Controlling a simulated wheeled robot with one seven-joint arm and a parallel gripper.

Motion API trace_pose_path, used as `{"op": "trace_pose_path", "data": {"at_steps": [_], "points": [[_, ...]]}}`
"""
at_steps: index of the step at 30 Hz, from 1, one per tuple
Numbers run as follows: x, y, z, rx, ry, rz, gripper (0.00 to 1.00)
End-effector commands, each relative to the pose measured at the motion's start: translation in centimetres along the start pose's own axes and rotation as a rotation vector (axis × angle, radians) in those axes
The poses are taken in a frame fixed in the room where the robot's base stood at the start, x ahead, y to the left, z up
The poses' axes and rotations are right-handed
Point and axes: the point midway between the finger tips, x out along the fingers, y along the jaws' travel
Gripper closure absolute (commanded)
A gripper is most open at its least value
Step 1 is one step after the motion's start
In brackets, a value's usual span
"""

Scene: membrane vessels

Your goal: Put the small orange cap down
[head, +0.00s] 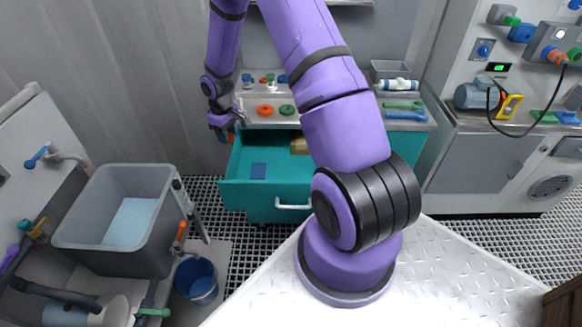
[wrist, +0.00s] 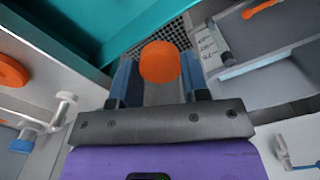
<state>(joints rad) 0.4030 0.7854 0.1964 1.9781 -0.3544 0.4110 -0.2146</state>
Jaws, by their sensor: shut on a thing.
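The small orange cap (wrist: 160,62) is held between the two blue-grey fingers of my gripper (wrist: 159,80) in the wrist view. In the head view my gripper (head: 225,124) is at the left end of the worktop, by the left side of the open teal drawer. A bit of the orange cap (head: 231,137) shows below its fingers there. In the wrist view, floor grating shows behind the cap, with the teal drawer to the upper left. The cap's underside is hidden.
An orange ring (head: 265,110) and a green ring (head: 287,110) lie on the worktop. A grey basin (head: 78,228) stands left, a blue bucket (head: 197,281) below.

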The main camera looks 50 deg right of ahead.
Motion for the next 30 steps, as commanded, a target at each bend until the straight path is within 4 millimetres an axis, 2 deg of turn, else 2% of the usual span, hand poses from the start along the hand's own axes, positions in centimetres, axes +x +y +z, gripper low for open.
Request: {"op": "trace_pose_path", "data": {"at_steps": [1, 6, 12, 15, 21, 30], "points": [[1.2, 1.9, 1.8, -0.030, -0.004, -0.001, 0.84], [4.6, 6.8, 7.4, -0.167, -0.004, -0.002, 0.84], [7.6, 11.1, 13.8, -0.310, -0.002, -0.002, 0.84], [8.6, 12.3, 16.2, -0.365, -0.001, -0.001, 0.84], [9.7, 13.4, 18.5, -0.422, 0.000, -0.001, 0.84], [14.2, 13.5, 18.7, -0.430, -0.001, -0.002, 0.84]]}}
